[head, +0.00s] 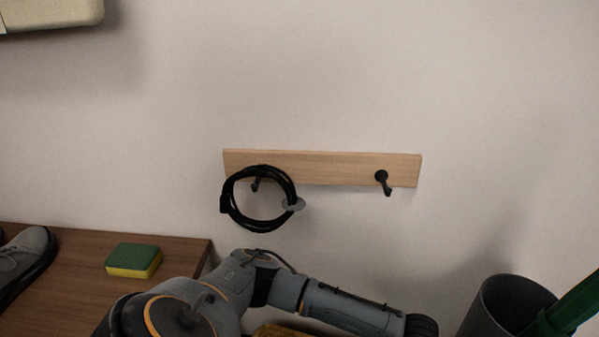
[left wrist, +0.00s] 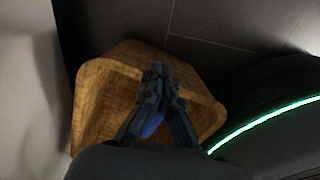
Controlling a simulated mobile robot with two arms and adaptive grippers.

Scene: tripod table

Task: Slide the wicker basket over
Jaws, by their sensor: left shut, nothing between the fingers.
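The wicker basket (left wrist: 105,100) is a yellow-brown woven container. It fills the middle of the left wrist view, on a dark tiled floor. In the head view only a small strip of it (head: 280,331) shows at the bottom edge, behind my left arm. My left gripper (left wrist: 160,70) is shut and empty, its fingertips together in front of the basket. I cannot tell whether the fingers touch the basket. The fingers and wrist hide part of the basket. My right gripper is not in view.
A wooden hook rail (head: 320,165) on the wall holds a coiled black cable (head: 229,200). A brown bench top (head: 70,285) at left bears a sponge (head: 133,260) and a grey shoe (head: 25,255). A dark grey bin (head: 505,300) with a green object stands at right.

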